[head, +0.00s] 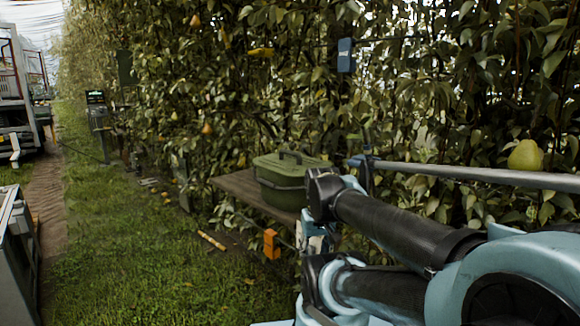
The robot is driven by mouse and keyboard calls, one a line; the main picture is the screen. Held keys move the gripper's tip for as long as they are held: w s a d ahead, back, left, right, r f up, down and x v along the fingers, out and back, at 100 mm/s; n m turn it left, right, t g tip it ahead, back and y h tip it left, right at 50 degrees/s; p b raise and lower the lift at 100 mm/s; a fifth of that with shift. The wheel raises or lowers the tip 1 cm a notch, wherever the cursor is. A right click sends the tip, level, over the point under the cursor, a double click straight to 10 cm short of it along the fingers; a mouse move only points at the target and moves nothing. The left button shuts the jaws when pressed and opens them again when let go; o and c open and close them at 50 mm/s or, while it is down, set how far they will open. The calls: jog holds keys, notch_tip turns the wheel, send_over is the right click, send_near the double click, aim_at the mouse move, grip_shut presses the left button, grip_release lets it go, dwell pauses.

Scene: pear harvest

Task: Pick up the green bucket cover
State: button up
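The green cover (284,163) has a dark handle on top and lies on a green bucket (281,190). The bucket stands upright on a brown wooden shelf (235,186) against the hedge, near the picture's middle. My arm's dark and light blue links fill the lower right and hide the right end of the shelf and part of the bucket's right side. My gripper cannot be made out in this view, and nothing is seen touching the cover.
A leafy hedge with pears, one (525,155) at the right, stands behind the shelf. A grey rail (470,174) runs across the right. An orange block (271,243) is below the shelf. Open grass (130,250) lies left, with a grey box (15,260) at the edge.

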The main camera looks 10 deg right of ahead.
jog(key=w+r+n+y, duration=0.1)
jog(key=w+r+n, duration=0.2)
jog(key=w+r, duration=1.7)
jog(key=n+t+y, duration=0.1)
jog(key=n, duration=0.2)
send_near(291, 153)
jog(key=shift+t+y, duration=0.3)
jog(key=x, duration=0.7)
jog(key=w+x, duration=0.1)
jog(key=x, duration=0.3)
jog(key=shift+d+r, duration=0.15)
jog(key=shift+d, duration=0.2)
grip_shut()
